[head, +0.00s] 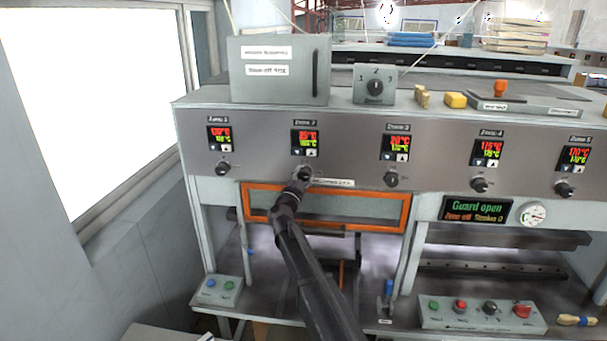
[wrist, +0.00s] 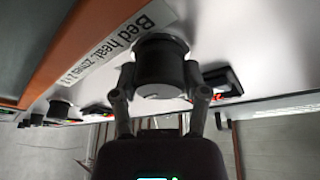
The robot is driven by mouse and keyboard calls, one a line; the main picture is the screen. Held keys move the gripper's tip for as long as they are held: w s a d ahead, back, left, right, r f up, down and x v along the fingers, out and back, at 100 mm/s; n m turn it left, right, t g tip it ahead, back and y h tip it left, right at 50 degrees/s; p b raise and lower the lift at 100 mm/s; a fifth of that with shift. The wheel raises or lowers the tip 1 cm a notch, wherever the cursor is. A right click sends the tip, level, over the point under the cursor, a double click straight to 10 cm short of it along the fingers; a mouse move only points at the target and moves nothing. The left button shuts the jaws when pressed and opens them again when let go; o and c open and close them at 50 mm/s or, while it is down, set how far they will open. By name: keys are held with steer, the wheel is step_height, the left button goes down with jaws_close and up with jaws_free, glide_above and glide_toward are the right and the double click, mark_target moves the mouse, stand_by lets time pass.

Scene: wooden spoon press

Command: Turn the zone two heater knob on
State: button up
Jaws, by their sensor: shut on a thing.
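The zone two heater knob (wrist: 160,66) is a dark round knob on the grey panel, seen large in the wrist view. My gripper (wrist: 160,88) has one finger on each side of it and is shut on it. In the head view my gripper (head: 303,178) reaches up to the panel just below the zone two display (head: 305,142) and largely covers the knob. The display is lit with red and green digits. The knob's pointer cannot be made out.
Other heater knobs (head: 222,168) (head: 391,179) sit in the same row under lit displays. An orange-framed guard (head: 408,212) lies below the panel, beneath my arm. A screen (head: 477,210) reads "Guard open". A grey selector box (head: 374,84) stands on top.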

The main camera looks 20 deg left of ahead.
steer(key=shift+m+g+h, duration=0.3)
steer(key=shift+m, duration=0.9)
steer(key=o, duration=1.1)
steer(key=shift+a+f, duration=0.1)
steer(key=shift+f, duration=0.05)
steer(key=shift+n, duration=0.4)
